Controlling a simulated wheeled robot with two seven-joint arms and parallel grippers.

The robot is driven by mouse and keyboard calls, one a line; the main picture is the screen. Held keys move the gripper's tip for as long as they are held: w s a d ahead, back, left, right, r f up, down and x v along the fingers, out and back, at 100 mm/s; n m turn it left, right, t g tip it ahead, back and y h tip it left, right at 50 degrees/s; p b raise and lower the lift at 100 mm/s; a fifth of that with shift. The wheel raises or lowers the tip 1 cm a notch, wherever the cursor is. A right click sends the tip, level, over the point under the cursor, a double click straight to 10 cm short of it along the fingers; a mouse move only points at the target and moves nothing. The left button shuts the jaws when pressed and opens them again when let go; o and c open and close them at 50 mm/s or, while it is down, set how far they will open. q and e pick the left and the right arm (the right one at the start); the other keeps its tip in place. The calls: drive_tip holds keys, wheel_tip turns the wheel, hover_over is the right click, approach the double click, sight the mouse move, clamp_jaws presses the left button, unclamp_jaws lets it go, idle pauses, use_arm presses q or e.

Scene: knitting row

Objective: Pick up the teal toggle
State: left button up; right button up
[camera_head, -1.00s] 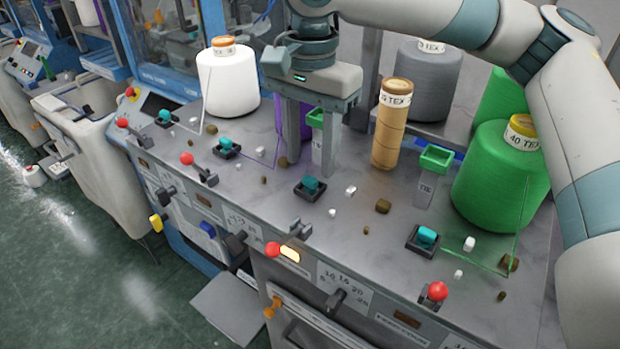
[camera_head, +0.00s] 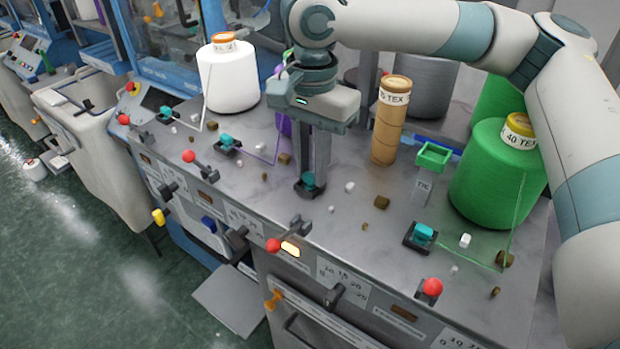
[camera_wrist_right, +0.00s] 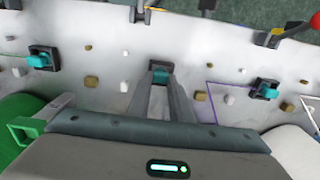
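The teal toggle (camera_head: 308,180) stands in its small dark base on the grey machine top, in the middle of a row of similar toggles. My right gripper (camera_head: 312,178) points down over it, its two fingers close together at the toggle. In the right wrist view the toggle (camera_wrist_right: 160,75) sits between the two fingertips, which look closed on its sides. The toggle is still in its base. Part of the base is hidden by the fingers. My left gripper is not in view.
Other teal toggles stand at right (camera_head: 423,233) and left (camera_head: 226,141). A brown tube (camera_head: 390,130), a green cone (camera_head: 495,180) and a white cone (camera_head: 228,80) stand behind. Small white and brown bits lie around. A red-knobbed lever (camera_head: 274,245) is at the front edge.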

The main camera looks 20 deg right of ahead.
sight(312, 173)
idle(0.3)
wheel_tip(312, 173, up, 10)
drive_tip(key=b, duration=0.2)
drive_tip(key=shift+b, duration=0.4)
idle(0.5)
